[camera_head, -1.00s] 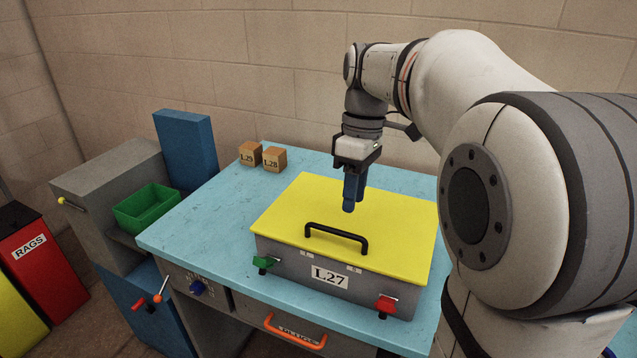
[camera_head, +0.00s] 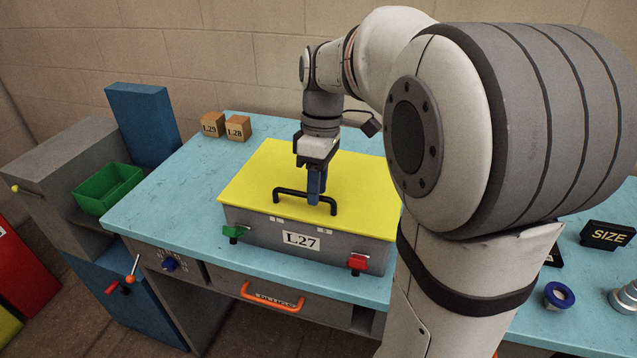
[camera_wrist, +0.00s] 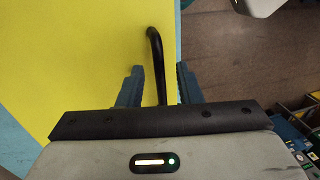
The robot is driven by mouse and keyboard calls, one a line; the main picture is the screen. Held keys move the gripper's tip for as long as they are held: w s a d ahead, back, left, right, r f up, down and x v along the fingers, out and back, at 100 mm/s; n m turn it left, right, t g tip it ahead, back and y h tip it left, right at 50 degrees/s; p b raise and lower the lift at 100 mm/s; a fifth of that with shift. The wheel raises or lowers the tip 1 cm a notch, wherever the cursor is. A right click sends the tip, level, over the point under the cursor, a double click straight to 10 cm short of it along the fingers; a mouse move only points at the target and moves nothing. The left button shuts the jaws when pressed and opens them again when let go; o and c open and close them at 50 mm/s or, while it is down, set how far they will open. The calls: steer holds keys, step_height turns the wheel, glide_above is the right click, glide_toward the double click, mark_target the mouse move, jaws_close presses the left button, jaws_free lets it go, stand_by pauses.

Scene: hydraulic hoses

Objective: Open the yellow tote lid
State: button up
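The yellow lid (camera_head: 262,179) lies flat and closed on the grey tote (camera_head: 264,232) labelled L.27, on the blue bench. A black bar handle (camera_head: 291,191) stands near the lid's front edge. A green latch (camera_head: 233,231) and a red latch (camera_head: 357,263) sit on the tote's front. My gripper (camera_head: 316,201) points down at the handle, right of its middle. In the wrist view, the two blue fingers (camera_wrist: 158,88) are apart, with the black handle (camera_wrist: 157,62) running between them. The head view does not show whether they touch it.
Two small boxes, L.29 (camera_head: 212,125) and L.28 (camera_head: 237,128), stand at the back left. A green bin (camera_head: 107,188) is left of the bench. An orange drawer handle (camera_head: 272,297) juts out below. A SIZE sign (camera_head: 607,235) and a blue-rimmed part (camera_head: 559,295) are at right.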

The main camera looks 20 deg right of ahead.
jaws_close()
